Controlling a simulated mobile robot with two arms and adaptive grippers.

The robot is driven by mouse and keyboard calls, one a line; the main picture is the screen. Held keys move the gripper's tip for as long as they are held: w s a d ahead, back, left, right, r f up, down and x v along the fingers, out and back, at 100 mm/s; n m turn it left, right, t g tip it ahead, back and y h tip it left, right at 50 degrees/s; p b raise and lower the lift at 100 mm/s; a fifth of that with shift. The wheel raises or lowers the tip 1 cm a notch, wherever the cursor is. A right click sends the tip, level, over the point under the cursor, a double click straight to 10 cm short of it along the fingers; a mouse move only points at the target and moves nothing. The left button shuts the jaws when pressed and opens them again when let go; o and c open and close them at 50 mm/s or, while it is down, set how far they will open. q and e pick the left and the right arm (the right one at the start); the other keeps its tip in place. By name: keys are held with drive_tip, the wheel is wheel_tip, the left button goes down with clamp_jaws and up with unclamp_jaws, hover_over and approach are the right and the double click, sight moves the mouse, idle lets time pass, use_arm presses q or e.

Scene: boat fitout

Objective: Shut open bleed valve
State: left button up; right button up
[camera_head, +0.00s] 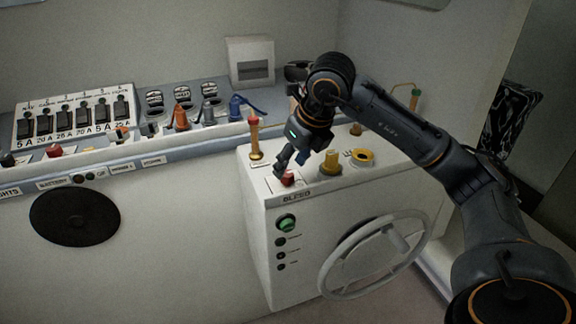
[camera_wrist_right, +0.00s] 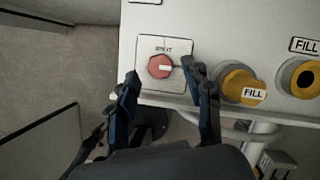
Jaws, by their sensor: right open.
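A red knob (camera_head: 288,178) sits on a square white plate at the front left of the white console's top, above the printed word BLEED. In the right wrist view the red knob (camera_wrist_right: 159,67) carries a white pointer mark that points right. My right gripper (camera_head: 291,164) is open and reaches down over the knob. In the wrist view the tips of my right gripper (camera_wrist_right: 158,76) stand on either side of the knob, the right one closer to it. Contact cannot be told. My left gripper is not in view.
A yellow fill cap (camera_head: 330,163) and an open yellow ring (camera_head: 362,157) stand right of the knob. A red-topped lever (camera_head: 254,137) rises behind it to the left. A large handwheel (camera_head: 375,255) is on the console front, beside a green button (camera_head: 286,222).

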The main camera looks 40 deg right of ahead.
sight(287, 178)
drive_tip(key=shift+x, duration=0.9)
drive_tip(key=shift+f, duration=0.25)
drive_tip(key=shift+w+f, duration=0.1)
drive_tip(key=shift+f, duration=0.1)
drive_tip(key=shift+c, duration=0.4)
drive_tip(key=shift+a, duration=0.1)
clamp_jaws()
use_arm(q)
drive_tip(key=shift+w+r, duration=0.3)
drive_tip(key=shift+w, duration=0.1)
